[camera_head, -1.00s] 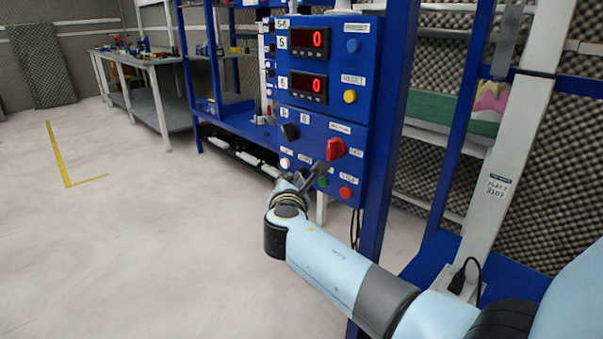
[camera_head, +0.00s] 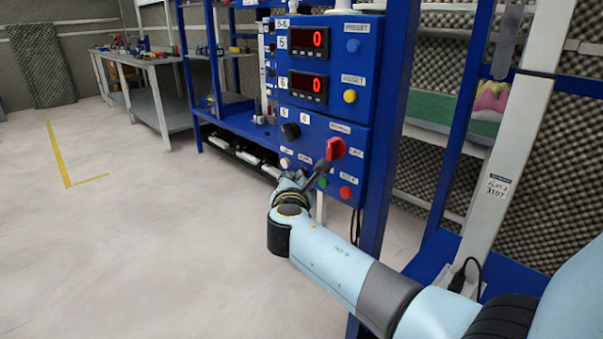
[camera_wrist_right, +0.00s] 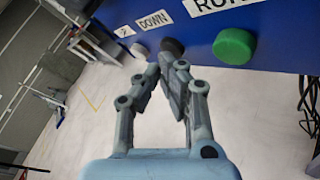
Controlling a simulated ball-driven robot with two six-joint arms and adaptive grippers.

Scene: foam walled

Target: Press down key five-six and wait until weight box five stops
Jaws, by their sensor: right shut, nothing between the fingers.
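The blue control panel (camera_head: 312,138) carries a 5-6 label at its top, and its displays five (camera_head: 317,40) and six (camera_head: 309,86) both read 0. In the right wrist view, a dark button (camera_wrist_right: 172,47) sits near the DOWN label, with a white button (camera_wrist_right: 138,50) to its left and a green button (camera_wrist_right: 234,46) to its right. My right gripper (camera_wrist_right: 170,68) is shut and empty, its tips close to the dark button; I cannot tell whether they touch it. It also shows in the head view (camera_head: 318,173). My left gripper is out of view. I cannot identify weight box five.
A red rotary switch (camera_head: 335,149) and a black knob (camera_head: 290,131) stick out above my right gripper. A red button (camera_head: 345,192) is to the right. Blue frame posts (camera_head: 385,140) stand beside the panel. The pale floor (camera_head: 150,250) at left is clear.

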